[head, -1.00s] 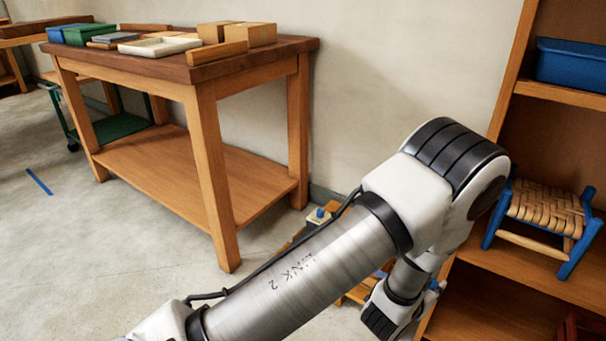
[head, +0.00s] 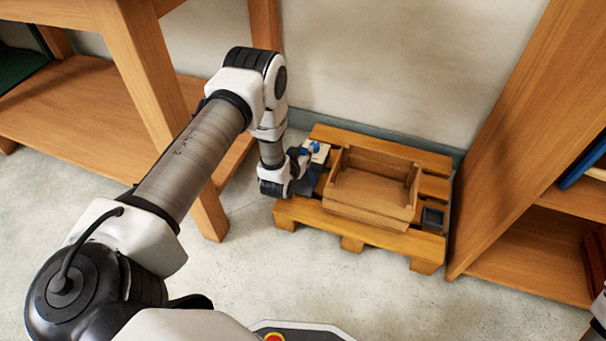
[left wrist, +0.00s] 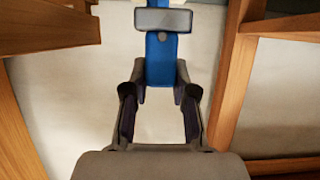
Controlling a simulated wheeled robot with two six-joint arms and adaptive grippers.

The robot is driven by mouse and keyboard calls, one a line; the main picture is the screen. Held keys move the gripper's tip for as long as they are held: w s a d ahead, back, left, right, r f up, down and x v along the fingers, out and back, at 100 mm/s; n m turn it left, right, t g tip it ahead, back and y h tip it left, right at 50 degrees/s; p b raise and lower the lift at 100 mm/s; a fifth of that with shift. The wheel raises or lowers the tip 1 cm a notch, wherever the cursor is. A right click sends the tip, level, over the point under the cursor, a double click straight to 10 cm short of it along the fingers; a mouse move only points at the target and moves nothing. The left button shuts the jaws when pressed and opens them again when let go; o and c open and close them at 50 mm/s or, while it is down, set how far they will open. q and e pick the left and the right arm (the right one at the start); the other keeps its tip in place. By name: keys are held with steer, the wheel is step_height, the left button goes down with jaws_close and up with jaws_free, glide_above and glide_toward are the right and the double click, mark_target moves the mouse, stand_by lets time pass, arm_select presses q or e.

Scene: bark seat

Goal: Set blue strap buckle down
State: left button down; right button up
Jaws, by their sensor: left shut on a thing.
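The blue strap buckle (left wrist: 161,62) shows in the left wrist view as a blue strip with a grey buckle end. My left gripper (left wrist: 160,92) is shut on the strip's near end, with its fingertips at both sides of it. In the head view, my left gripper (head: 304,158) is low over the left end of a wooden pallet (head: 350,230). Small blue parts show beside its fingers there, but the buckle's outline is unclear. I cannot tell whether the buckle touches anything below. My right gripper is not in view.
An open wooden crate (head: 368,208) stands on the pallet, right of my left gripper. A small dark box (head: 432,218) is at the pallet's right end. A wooden table (head: 150,75) stands left and a shelf unit (head: 515,140) right. The floor in front is clear.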

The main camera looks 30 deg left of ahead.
arm_select(q)
step_height(320, 180, down, 8)
steer(key=b, duration=0.3)
steer(key=shift+d+b, duration=0.1)
steer(key=shift+b, duration=0.3)
steer(key=shift+f, duration=0.1)
steer(key=shift+f, duration=0.2)
steer(key=c, duration=0.9)
jaws_free()
steer(key=shift+c, duration=0.2)
steer(key=shift+r, duration=0.1)
